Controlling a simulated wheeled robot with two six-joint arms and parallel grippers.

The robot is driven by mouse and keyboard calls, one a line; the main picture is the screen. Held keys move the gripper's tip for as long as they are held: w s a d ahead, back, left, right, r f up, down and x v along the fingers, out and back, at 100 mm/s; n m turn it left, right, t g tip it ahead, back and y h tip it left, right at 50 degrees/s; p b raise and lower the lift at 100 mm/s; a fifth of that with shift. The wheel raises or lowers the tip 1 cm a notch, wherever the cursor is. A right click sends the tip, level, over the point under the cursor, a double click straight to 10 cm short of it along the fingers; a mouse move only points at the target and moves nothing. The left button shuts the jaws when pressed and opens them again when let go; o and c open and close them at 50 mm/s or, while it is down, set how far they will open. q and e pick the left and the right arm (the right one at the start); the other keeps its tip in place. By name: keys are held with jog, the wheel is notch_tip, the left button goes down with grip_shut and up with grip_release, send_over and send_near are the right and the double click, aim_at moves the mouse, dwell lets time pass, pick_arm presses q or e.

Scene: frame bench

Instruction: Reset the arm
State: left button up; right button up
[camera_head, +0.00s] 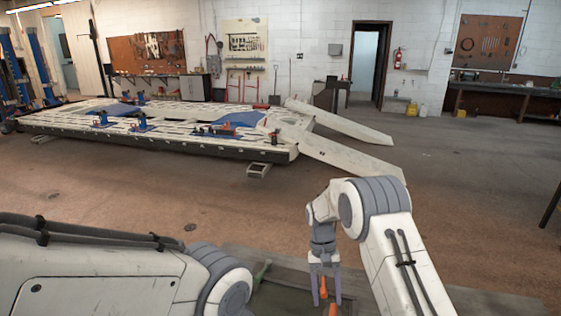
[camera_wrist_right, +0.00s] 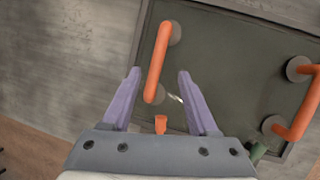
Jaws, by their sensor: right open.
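My right gripper (camera_head: 327,302) points down over a dark panel at the bottom of the head view. It also shows in the right wrist view (camera_wrist_right: 158,74), with its two purple fingers spread apart and nothing gripped. An orange bar handle (camera_wrist_right: 160,55) with dark round ends lies on the dark green panel (camera_wrist_right: 225,55), seen between and beyond the fingertips. A small orange piece (camera_wrist_right: 160,124) shows near the gripper's palm. My left arm enters at the lower left of the head view; its gripper is out of the picture.
A second orange handle (camera_wrist_right: 299,108) stands at the panel's right side. A green object (camera_head: 262,271) shows beside my left arm. A long white frame bench (camera_head: 200,142) with two ramps stands farther back. Brown floor (camera_head: 460,200) at the right is open.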

jog(key=s+a+r+n+t+b, duration=0.2)
jog(key=s+a+r+n, duration=0.1)
jog(key=s+a+r, duration=0.4)
jog(key=s+r+n+t+y+b, duration=0.1)
jog(key=s+r+n+b, duration=0.1)
jog(key=s, duration=0.9)
jog(key=s+r+n+t+y+b, duration=0.1)
jog(key=s+r+n+b, duration=0.1)
jog(key=s, duration=0.8)
jog(key=shift+s+a+n+t+b, duration=0.3)
jog(key=shift+s+a+n+b, duration=0.1)
jog(key=shift+n, duration=0.5)
